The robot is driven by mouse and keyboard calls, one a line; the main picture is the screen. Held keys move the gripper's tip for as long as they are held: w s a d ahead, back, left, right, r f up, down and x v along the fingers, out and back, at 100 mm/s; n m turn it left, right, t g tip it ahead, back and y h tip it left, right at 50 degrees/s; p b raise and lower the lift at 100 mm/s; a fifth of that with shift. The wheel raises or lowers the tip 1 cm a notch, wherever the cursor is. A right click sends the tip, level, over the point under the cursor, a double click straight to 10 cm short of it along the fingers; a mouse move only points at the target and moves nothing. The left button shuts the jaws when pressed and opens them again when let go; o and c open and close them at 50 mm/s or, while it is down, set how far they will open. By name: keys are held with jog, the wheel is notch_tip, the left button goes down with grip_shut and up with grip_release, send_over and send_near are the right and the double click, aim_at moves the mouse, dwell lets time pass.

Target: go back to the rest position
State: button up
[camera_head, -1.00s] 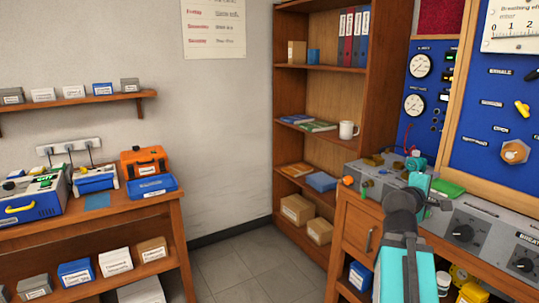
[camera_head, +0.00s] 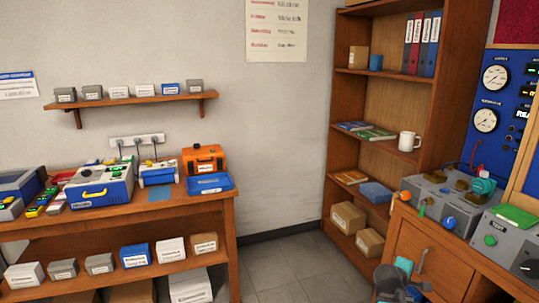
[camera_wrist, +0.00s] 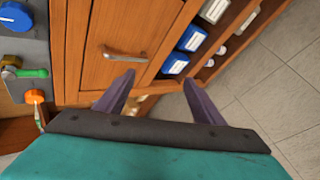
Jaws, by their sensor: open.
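My gripper (camera_wrist: 158,78) shows in the wrist view with its two dark fingers spread apart and nothing between them. It points toward the front of the wooden bench (camera_wrist: 128,28), with a drawer handle (camera_wrist: 122,54) beyond the left fingertip. In the head view, part of my teal and dark grey arm shows at the bottom edge, in front of the wooden bench (camera_head: 425,243) at right. I cannot make out the fingers there.
Grey control units with knobs (camera_head: 437,200) and a green pad (camera_head: 517,216) sit on the right bench. A bookshelf (camera_head: 345,110) stands behind it. A left table (camera_head: 215,213) holds an orange case (camera_head: 204,159) and a blue tray (camera_head: 209,184). Tiled floor (camera_head: 290,270) lies clear between them.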

jog(key=s+a+f+g+y+p, duration=0.1)
jog(key=s+a+f, duration=0.3)
jog(key=a+f, duration=0.3)
jog(key=s+a+f+g+y, duration=0.2)
jog(key=s+a+f, duration=0.25)
jog(key=f, duration=0.55)
jog(key=s+a+f+g+y+p, duration=0.1)
jog(key=s+a+f, duration=0.2)
jog(key=a+f, duration=0.4)
jog(key=s+a+f+m+g+y, duration=0.1)
jog(key=s+a+f+m+g, duration=0.1)
jog(key=s, duration=0.6)
jog(key=s+a+f+m+g+y+p, duration=0.1)
jog(key=s+a+f+m+g+y, duration=0.1)
jog(key=s+a+f, duration=0.4)
jog(key=s+a+f+m+g+y, duration=0.1)
jog(key=s+a+f+m+g, duration=0.2)
jog(key=s, duration=0.7)
jog(key=shift+s+a+f+m+g, duration=0.3)
jog(key=shift+a+f+m, duration=0.3)
jog(key=shift+a+m, duration=0.5)
jog(key=c, duration=0.8)
jog(key=shift+d, duration=0.15)
